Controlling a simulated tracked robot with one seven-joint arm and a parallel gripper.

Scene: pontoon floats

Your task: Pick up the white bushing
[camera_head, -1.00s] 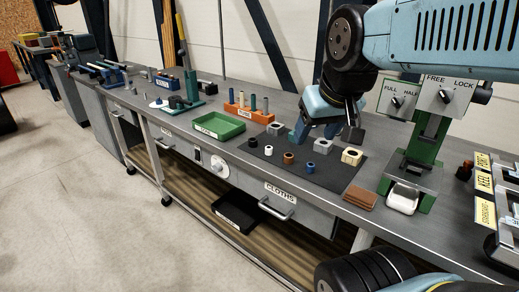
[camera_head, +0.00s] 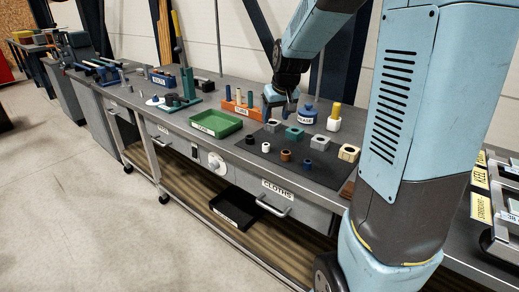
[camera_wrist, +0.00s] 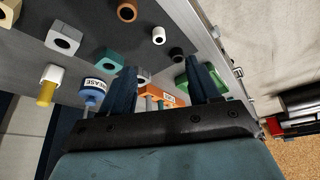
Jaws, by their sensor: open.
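The white bushing (camera_head: 266,147) stands upright on the dark mat (camera_head: 262,158), between a black bushing (camera_head: 249,140) and a brown bushing (camera_head: 286,155). In the wrist view the white bushing (camera_wrist: 158,36) is beyond and above the gap between my fingers, clear of them. My gripper (camera_head: 281,112) hangs over the back of the mat, near the grey block, behind the row of bushings. In the wrist view my gripper (camera_wrist: 162,78) has its two fingers wide apart with nothing held between them.
A blue bushing (camera_head: 307,164) stands at the row's right end. Holed blocks, including a teal one (camera_head: 294,132), line the mat's back. A grease pot (camera_head: 308,115) and a yellow-topped white bottle (camera_head: 334,118) stand behind. A green tray (camera_head: 216,124) and an orange rack (camera_head: 241,106) are left.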

